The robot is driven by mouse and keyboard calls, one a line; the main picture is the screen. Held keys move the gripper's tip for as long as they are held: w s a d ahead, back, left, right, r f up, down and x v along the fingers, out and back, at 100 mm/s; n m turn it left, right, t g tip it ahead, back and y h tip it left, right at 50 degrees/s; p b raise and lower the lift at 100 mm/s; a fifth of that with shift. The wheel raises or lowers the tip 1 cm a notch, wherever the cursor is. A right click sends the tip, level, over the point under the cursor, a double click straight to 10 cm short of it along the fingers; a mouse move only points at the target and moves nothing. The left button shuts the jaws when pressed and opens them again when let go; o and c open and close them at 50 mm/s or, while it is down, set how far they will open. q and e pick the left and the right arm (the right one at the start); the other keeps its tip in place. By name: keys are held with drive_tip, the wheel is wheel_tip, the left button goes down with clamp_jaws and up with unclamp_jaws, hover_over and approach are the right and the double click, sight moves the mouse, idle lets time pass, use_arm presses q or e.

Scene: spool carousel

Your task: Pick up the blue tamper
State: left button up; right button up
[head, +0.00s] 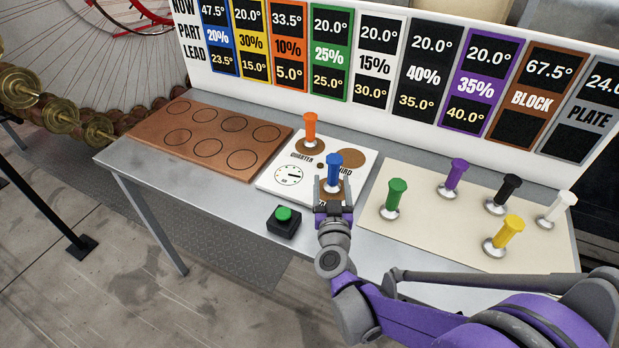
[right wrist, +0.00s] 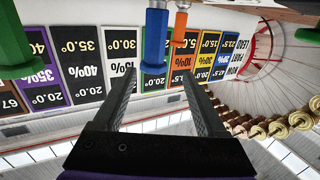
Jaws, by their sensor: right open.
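The blue tamper (head: 334,164) stands upright on the front brown disc of the white card; its base is partly hidden by my gripper. My right gripper (head: 332,186) is open and empty, with its fingers at the near side of the tamper. In the right wrist view, which is upside down, the blue handle (right wrist: 155,40) shows just beyond the fingertips (right wrist: 160,82), slightly left of their middle. I cannot tell whether the fingertips reach either side of it. My left gripper is not in view.
An orange tamper (head: 310,125) stands behind on the white card (head: 268,180). A green tamper (head: 396,196) and several others stand on the cream mat (head: 440,240) to the right. A green button box (head: 284,221) sits front left. A brown board (head: 180,112) lies left.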

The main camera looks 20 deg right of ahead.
sight(334, 156)
drive_tip(key=shift+w+d+f+h, duration=0.2)
drive_tip(key=shift+d+h, duration=0.1)
drive_tip(key=shift+d, duration=0.05)
drive_tip(key=x, duration=0.4)
drive_tip(key=shift+w+d+p, duration=0.15)
drive_tip(key=shift+d+p, duration=0.1)
drive_tip(key=shift+p, duration=0.1)
drive_tip(key=p+x, duration=0.1)
drive_tip(key=x, duration=0.4)
drive_tip(key=shift+w+d+f, duration=0.1)
drive_tip(key=shift+w+d, duration=0.1)
drive_tip(key=shift+w, duration=0.3)
drive_tip(key=shift+s, duration=0.1)
drive_tip(key=shift+c, duration=0.9)
clamp_jaws()
